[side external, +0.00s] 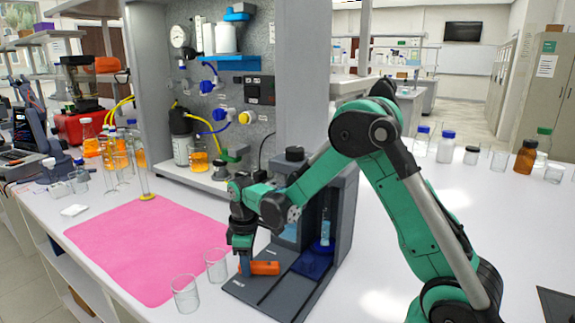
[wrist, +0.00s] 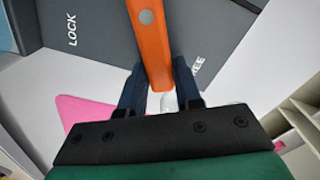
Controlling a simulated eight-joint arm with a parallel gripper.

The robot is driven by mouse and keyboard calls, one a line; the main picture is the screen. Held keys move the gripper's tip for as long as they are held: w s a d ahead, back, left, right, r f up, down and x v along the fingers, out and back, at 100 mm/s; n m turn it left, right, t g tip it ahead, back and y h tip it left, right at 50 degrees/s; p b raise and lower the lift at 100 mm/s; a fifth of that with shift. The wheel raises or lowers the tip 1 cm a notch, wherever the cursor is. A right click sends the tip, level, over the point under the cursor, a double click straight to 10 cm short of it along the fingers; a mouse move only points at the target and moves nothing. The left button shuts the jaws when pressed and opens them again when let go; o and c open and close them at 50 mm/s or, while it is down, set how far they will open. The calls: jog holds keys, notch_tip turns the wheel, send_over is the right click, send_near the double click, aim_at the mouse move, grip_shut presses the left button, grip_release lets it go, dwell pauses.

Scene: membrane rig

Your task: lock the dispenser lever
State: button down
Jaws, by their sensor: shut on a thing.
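The dispenser (side external: 337,220) is a dark grey stand on the bench, with a blue part and a clear vessel inside it. Its orange lever (side external: 264,268) sticks out low at the front, above the base plate. In the wrist view the lever (wrist: 149,40) runs down between my fingers, and the word LOCK is printed on the grey base to its left. A second word to its right is partly hidden. My gripper (side external: 244,268) points down at the lever's outer end, and in the wrist view my gripper (wrist: 160,90) is shut on the lever.
Two empty glass beakers (side external: 185,294) (side external: 216,265) stand just left of the dispenser base. A pink mat (side external: 140,245) lies clear further left. Bottles line the back right edge of the bench, with free bench between them and the arm.

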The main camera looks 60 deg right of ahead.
jog(key=shift+d+m, duration=0.1)
jog(key=shift+m, duration=0.2)
jog(key=shift+w+d+m, duration=0.2)
jog(key=shift+d+m, duration=0.15)
jog(key=shift+m, duration=0.65)
jog(key=m, duration=0.1)
jog(key=d+m, duration=0.1)
jog(key=m, duration=0.1)
jog(key=shift+w+d+m, duration=0.1)
jog(key=shift+d+m, duration=0.1)
jog(key=shift+m, duration=0.1)
jog(key=m, duration=0.1)
jog(key=d+m, duration=0.1)
jog(key=m, duration=0.1)
jog(key=shift+d, duration=0.15)
jog(key=shift+s+d+m, duration=0.15)
jog(key=shift+d+m, duration=0.1)
jog(key=shift+m, duration=0.45)
jog(key=shift+s+d+m, duration=0.15)
jog(key=shift+d+m, duration=0.05)
jog(key=shift+m, duration=0.5)
jog(key=c, duration=0.6)
grip_release()
